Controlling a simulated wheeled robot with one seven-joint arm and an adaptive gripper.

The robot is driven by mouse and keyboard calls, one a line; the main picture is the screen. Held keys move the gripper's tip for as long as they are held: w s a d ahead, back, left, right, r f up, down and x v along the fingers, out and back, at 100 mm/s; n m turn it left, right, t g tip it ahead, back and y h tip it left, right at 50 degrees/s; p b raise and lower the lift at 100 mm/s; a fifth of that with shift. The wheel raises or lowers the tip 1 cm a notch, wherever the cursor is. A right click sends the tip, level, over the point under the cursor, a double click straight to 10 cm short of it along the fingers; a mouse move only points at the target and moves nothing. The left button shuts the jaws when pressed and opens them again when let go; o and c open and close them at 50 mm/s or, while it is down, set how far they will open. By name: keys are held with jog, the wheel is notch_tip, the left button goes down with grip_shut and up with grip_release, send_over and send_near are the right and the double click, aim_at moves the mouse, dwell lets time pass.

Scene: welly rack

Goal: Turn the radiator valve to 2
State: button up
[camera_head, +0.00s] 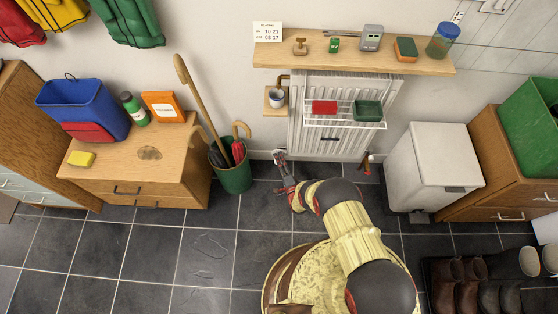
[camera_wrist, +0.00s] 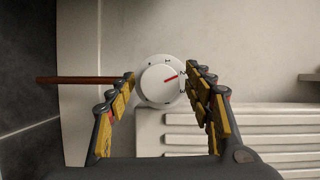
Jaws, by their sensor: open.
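The radiator valve (camera_wrist: 158,84) is a round white dial in the middle of the wrist view. Small numbers stand around its rim, with 1 at the top, 2 at the upper right and 3 at the lower right. A red mark on its knob points right and slightly up, close to the 2. My gripper (camera_wrist: 161,74) is open, with one yellow-and-grey finger on each side of the dial. I cannot tell whether the fingertips touch it. In the head view my gripper (camera_head: 283,172) is low at the radiator's left bottom corner and largely hides the valve.
The white radiator (camera_head: 300,95) hangs on the wall with a wire rack (camera_head: 345,122) on it. A brown pipe (camera_wrist: 80,79) runs left from the valve. A green umbrella stand (camera_head: 235,177) is close on the left. A white bin (camera_head: 432,165) stands to the right.

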jog(key=v, duration=1.1)
jog(key=shift+s, duration=0.2)
jog(key=shift+d, duration=0.1)
